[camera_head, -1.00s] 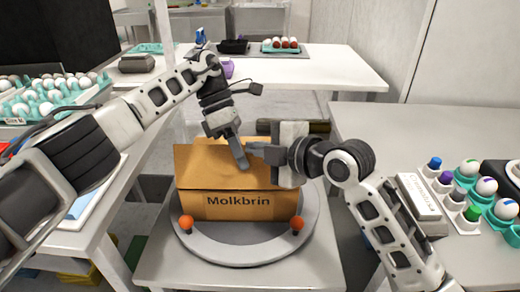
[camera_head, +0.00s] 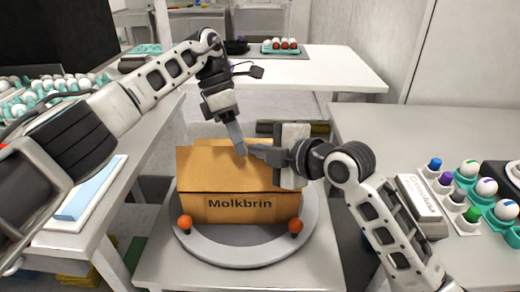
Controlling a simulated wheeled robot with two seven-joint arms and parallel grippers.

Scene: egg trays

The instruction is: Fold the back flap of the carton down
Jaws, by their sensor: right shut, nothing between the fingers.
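The cardboard carton (camera_head: 222,206), marked "Molkbrin", sits on a grey round turntable (camera_head: 240,252) with orange knobs at its front. A front panel of the carton stands up toward me, and a back edge (camera_head: 205,146) of cardboard shows behind it. My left gripper (camera_head: 241,152) points down from above at the carton's top middle; its fingers look close together, but I cannot tell whether they are shut. My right gripper (camera_head: 252,149) is shut and empty, pointing left over the carton's top right, its tip beside the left fingertips. The grippers and arms hide the carton's back right.
A table on the right holds a labelled grey box (camera_head: 422,206) and a rack of coloured-cap items and eggs (camera_head: 465,200). Trays of eggs (camera_head: 50,92) lie on the left table. A far table (camera_head: 335,72) stands behind.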

